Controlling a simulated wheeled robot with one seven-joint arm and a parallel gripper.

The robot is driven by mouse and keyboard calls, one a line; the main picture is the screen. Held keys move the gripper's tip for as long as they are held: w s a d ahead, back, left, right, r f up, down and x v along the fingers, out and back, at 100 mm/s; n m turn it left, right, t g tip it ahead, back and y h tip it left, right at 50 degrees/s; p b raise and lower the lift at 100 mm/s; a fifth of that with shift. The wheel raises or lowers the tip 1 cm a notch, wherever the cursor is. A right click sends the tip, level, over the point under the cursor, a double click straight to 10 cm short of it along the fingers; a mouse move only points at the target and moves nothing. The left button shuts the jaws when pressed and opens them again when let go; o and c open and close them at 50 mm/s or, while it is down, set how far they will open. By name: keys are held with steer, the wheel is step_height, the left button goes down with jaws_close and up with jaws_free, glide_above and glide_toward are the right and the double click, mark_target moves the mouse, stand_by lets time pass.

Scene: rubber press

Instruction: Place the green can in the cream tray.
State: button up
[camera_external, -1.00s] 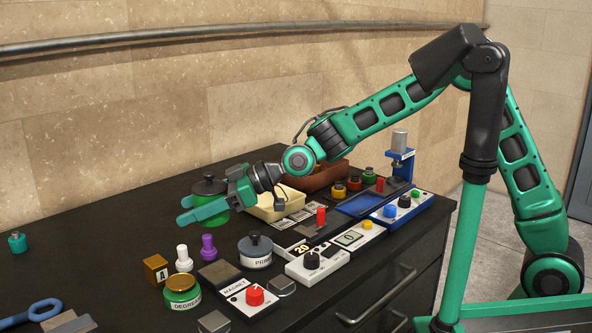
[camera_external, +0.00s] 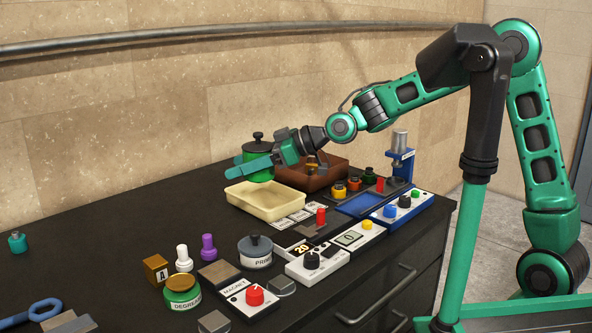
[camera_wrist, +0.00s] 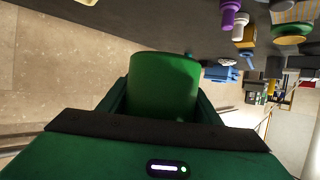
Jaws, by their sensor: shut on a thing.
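The green can (camera_external: 258,152) with a black knobbed lid is held up in my gripper (camera_external: 254,166), its fingers along the can's sides. In the wrist view the green can (camera_wrist: 163,88) sits between the two fingers. The cream tray (camera_external: 268,203) lies on the dark bench, below the can and a little to its right. It looks empty, and the can is raised apart from it. The can's far side is hidden.
A brown tray (camera_external: 326,177) with small items stands behind and right of the cream tray. White cards (camera_external: 296,214), a red cylinder (camera_external: 321,216) and a blue press (camera_external: 400,160) lie to the right. In front are a primer pot (camera_external: 255,251) and a purple bottle (camera_external: 208,247).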

steer(key=shift+w+d+f, duration=0.1)
steer(key=shift+w+d, duration=0.15)
steer(key=shift+w, duration=0.2)
steer(key=shift+w+d+f, duration=0.6)
steer(key=shift+w+f, duration=1.15)
steer(key=shift+f, duration=0.05)
steer(key=shift+w+d+f, duration=0.6)
steer(key=shift+w+f, duration=1.15)
steer(key=shift+w, duration=0.05)
steer(key=shift+w+d+f, duration=0.6)
steer(key=shift+w+f, duration=1.15)
steer(key=shift+f, duration=0.05)
steer(key=shift+f, duration=0.4)
steer(key=o, duration=1.2)
steer(key=shift+r, duration=0.45)
steer(key=v, duration=1.2)
